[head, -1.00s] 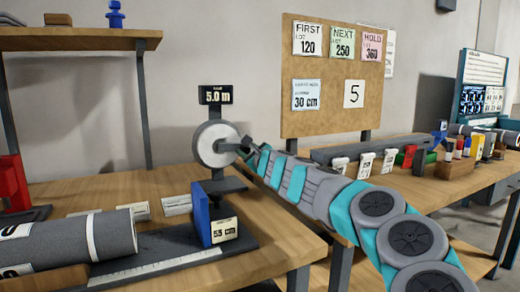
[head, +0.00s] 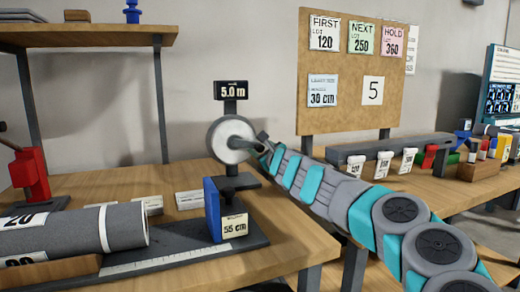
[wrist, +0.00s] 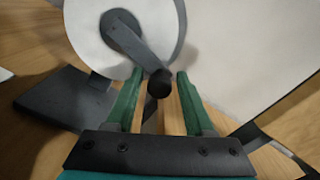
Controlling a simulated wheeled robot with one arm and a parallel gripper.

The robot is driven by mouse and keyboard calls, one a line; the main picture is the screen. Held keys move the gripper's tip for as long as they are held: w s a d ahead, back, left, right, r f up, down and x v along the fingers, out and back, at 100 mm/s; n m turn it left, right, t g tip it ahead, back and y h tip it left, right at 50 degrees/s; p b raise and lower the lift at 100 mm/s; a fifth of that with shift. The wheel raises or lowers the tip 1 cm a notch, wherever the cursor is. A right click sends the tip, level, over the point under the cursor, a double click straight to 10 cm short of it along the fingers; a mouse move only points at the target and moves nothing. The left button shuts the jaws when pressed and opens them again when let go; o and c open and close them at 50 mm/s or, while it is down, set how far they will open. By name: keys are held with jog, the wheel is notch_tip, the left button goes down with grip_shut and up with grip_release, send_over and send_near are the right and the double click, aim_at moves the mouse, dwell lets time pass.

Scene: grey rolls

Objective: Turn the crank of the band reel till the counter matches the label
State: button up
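The band reel (head: 216,143) is a white disc on a dark stand on the wooden table. My gripper (wrist: 160,80) is open, with one green finger on each side of the knob and gaps showing. In the head view my gripper (head: 264,151) is at the reel's right side and largely hides the crank.
A blue block (head: 212,208) with a 55 cm label stands in front of the reel. A grey roll (head: 75,231) and a red device (head: 30,174) are at left. The corkboard (head: 345,112) stands behind my arm. Several small items stand on the right table (head: 440,190).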

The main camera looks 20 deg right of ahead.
jog(key=shift+o, duration=0.5)
jog(key=s, duration=0.8)
jog(key=shift+d+b, duration=0.15)
jog(key=shift+b, duration=0.25)
